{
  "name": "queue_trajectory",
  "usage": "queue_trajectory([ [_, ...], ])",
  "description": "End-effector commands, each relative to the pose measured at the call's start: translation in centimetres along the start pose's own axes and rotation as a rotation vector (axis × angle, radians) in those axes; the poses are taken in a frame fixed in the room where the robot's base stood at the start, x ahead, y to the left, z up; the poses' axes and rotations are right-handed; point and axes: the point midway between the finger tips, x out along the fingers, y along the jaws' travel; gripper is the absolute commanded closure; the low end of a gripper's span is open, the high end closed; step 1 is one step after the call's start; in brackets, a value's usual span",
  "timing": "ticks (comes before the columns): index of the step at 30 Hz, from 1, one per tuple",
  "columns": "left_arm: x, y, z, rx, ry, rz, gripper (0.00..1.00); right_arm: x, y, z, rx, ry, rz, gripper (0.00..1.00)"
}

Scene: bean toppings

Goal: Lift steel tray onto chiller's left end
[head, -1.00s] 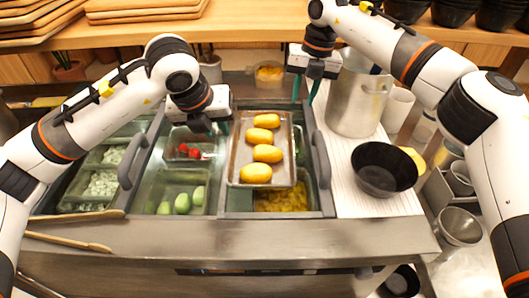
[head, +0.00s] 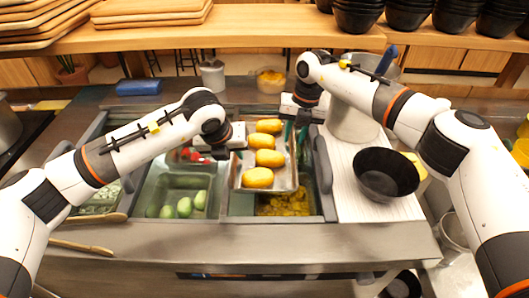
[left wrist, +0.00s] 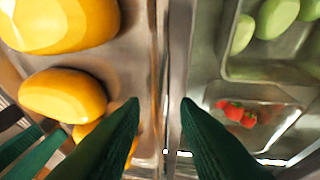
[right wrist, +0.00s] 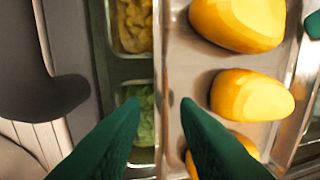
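The steel tray (head: 285,178) holds several yellow mangoes (head: 265,158) in a column and lies over the right part of the chiller (head: 228,212). My left gripper (head: 237,143) is at the tray's left edge. In the left wrist view its green fingers (left wrist: 160,102) are apart, with the tray's rim (left wrist: 162,60) between them. My right gripper (head: 296,128) is at the tray's right edge. In the right wrist view its fingers (right wrist: 160,102) are apart on either side of the other rim (right wrist: 160,55). The chiller's left end is partly hidden by my left arm.
The chiller pans hold green fruit (head: 184,206), strawberries (head: 190,155) and yellow pieces (head: 284,204). A black bowl (head: 384,174) stands on the white board (head: 345,195) at right, near a steel pot (head: 352,122). A wooden spoon (head: 98,219) lies at the left front.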

Motion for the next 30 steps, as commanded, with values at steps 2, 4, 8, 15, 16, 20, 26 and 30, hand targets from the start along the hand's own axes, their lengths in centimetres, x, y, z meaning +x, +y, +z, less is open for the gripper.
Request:
queue_trajectory([
  [2, 0.56, 0.01, -0.01, 0.0, 0.0, 0.0, 0.72, 0.59, 0.0, 0.02, 0.0, -0.001, 0.0, 0.72],
  [4, 0.81, 0.03, 0.01, 0.001, 0.0, 0.0, 0.72, 0.85, 0.0, 0.01, 0.0, 0.0, 0.0, 0.72],
  [8, 0.95, 0.03, 0.02, 0.001, 0.0, 0.0, 0.72, 0.97, 0.0, 0.0, 0.0, 0.001, 0.0, 0.72],
  [15, 0.93, 0.02, 0.01, 0.0, 0.0, 0.0, 0.83, 0.94, 0.0, 0.0, -0.001, 0.001, 0.0, 0.83],
  [16, 0.93, 0.02, 0.01, 0.0, 0.0, 0.0, 0.88, 0.93, 0.0, 0.0, -0.001, 0.001, 0.0, 0.88],
  [20, 0.92, 0.01, 0.01, 0.0, 0.0, 0.0, 1.0, 0.92, 0.0, 0.0, -0.001, 0.001, 0.0, 1.0],
  [26, 0.91, 0.01, 0.0, 0.0, 0.0, 0.0, 1.0, 0.9, 0.0, -0.01, -0.001, 0.001, 0.0, 1.0],
  [30, 0.79, 0.04, -0.08, 0.0, 0.002, 0.001, 1.0, 0.77, -0.03, -0.03, -0.001, 0.002, -0.001, 1.0],
])
